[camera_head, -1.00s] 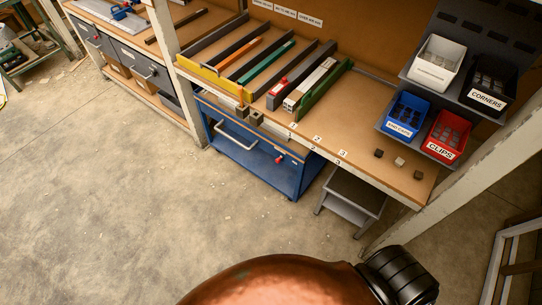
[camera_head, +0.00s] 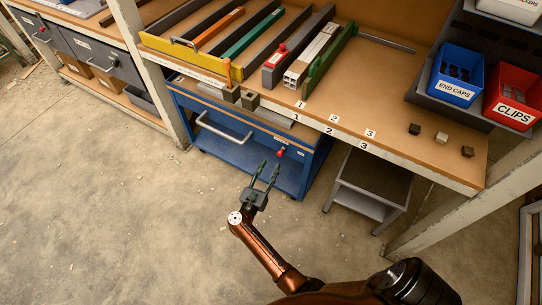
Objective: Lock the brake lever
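A small red knob (camera_head: 280,153), which looks like the brake lever, sits at the right part of the front of the blue cart (camera_head: 241,155) under the bench. The cart has a grey push handle (camera_head: 222,130) to the left of the knob. My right gripper (camera_head: 269,167) is in front of the cart, just below the knob in the picture. Its two dark green fingers are spread and nothing is between them. I cannot tell how far the fingertips are from the knob. My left gripper is not in view.
The workbench (camera_head: 390,75) overhangs the cart and holds several profiles in a yellow-fronted rack (camera_head: 190,57). A grey step stool (camera_head: 369,187) stands right of the cart. A white post (camera_head: 150,75) stands at its left. The concrete floor (camera_head: 110,220) in front is clear.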

